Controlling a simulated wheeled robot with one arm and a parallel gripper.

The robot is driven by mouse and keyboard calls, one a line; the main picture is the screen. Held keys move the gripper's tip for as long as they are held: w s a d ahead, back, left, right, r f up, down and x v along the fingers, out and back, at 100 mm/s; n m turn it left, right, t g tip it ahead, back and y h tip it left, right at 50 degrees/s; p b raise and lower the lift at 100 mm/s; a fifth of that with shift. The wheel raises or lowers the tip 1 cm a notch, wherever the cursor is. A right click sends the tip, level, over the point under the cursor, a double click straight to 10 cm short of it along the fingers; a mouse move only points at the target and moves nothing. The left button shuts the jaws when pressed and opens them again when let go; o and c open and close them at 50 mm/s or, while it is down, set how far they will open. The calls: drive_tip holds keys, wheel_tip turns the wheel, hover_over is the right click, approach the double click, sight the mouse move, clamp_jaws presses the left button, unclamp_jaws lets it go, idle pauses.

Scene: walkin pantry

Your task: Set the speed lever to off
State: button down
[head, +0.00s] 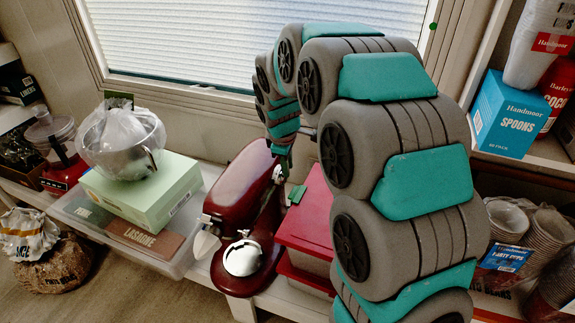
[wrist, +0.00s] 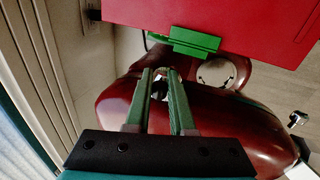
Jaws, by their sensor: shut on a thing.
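The dark red stand mixer (head: 240,185) stands on the white bench, left of my arm. Its body (wrist: 225,115) fills much of the lower wrist view. My gripper (wrist: 165,76) has its two green fingers at the mixer's side. They are shut on a small part, which I take to be the speed lever (wrist: 160,88); it is mostly hidden between the fingers. In the head view my gripper (head: 282,160) is at the rear side of the mixer head, and the lever is hidden there. I cannot tell the lever's setting.
A red box (head: 308,222) with a green clip (wrist: 195,41) stands close to the mixer's right. Left of the mixer, a pale green box (head: 140,195) with a metal bowl (head: 118,145) sits on a clear bin (head: 180,262). A window is behind.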

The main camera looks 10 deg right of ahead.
drive_tip(key=shift+w, duration=0.15)
idle(0.4)
drive_tip(key=shift+w+d+f+g+y+p, duration=0.2)
drive_tip(key=shift+w+d+g+y+p, duration=0.2)
drive_tip(key=shift+g+y, duration=0.55)
drive_tip(key=shift+w+d+f+g+y+p, duration=0.2)
drive_tip(key=shift+w+g+y, duration=0.35)
drive_tip(key=shift+g, duration=0.7)
drive_tip(key=shift+w+d+f+g+y+p, duration=0.25)
drive_tip(key=shift+w+d+g+y, duration=0.35)
drive_tip(key=shift+g, duration=0.5)
drive_tip(key=shift+s+a+g+y, duration=0.1)
drive_tip(key=shift+a+g+y, duration=0.05)
drive_tip(key=shift+g+y, duration=0.15)
drive_tip(key=c, duration=0.8)
unclamp_jaws()
drive_tip(key=shift+s+a, duration=0.1)
drive_tip(key=shift+s, duration=0.1)
